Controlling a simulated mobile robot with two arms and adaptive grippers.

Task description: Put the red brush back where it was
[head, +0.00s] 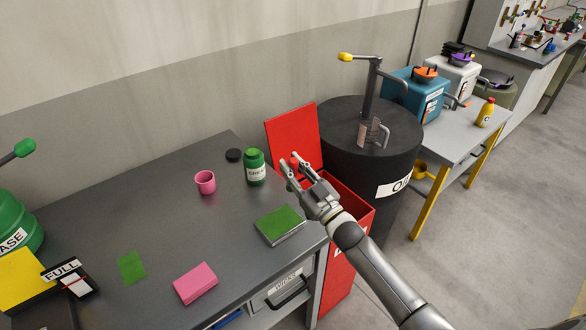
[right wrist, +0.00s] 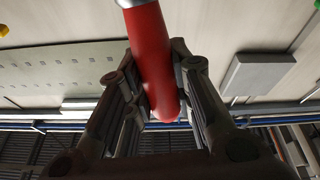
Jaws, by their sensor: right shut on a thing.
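The red brush (right wrist: 152,55) is between the fingers of my right gripper (right wrist: 158,95) in the right wrist view, its rounded red handle end towards the camera and a pale metal collar at the top edge. In the head view my right gripper (head: 291,169) is shut on the brush; a small red end (head: 295,160) shows at the fingers. The brush's bristles are hidden or too small to tell. My left gripper is not in view.
On the grey bench (head: 160,215) are a pink cup (head: 205,183), a black disc (head: 234,155), a green-topped block (head: 280,224) and a pink block (head: 195,283). An open red bin (head: 352,205) and a black drum (head: 345,150) stand right of the bench.

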